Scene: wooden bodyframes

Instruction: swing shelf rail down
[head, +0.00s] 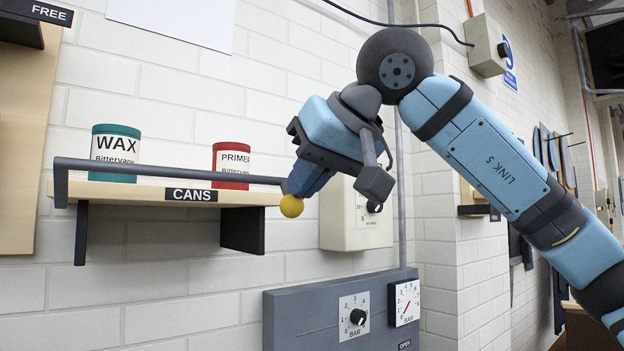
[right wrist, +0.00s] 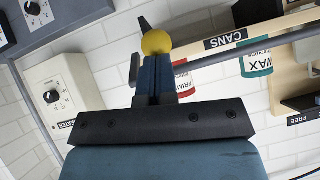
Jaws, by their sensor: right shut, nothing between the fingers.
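The shelf rail (head: 170,170) is a dark grey bar running above the front edge of a wooden shelf (head: 120,190) labelled CANS. Its left end bends down beside the shelf. Its right end is hidden at my right gripper. A yellow ball knob (head: 291,206) sits at that right end, just below the fingertips. My right gripper (head: 303,184) is shut with nothing between its fingers, tips at the knob. The right wrist view shows the knob (right wrist: 156,42) directly at the blue fingertips (right wrist: 153,65); whether they touch I cannot tell. My left gripper is not in view.
A green WAX can (head: 115,153) and a red PRIMER can (head: 231,165) stand on the shelf behind the rail. A grey gauge panel (head: 290,320) lies below right. A cream dial box (head: 340,230) is on the wall behind my gripper. Space below the shelf is open.

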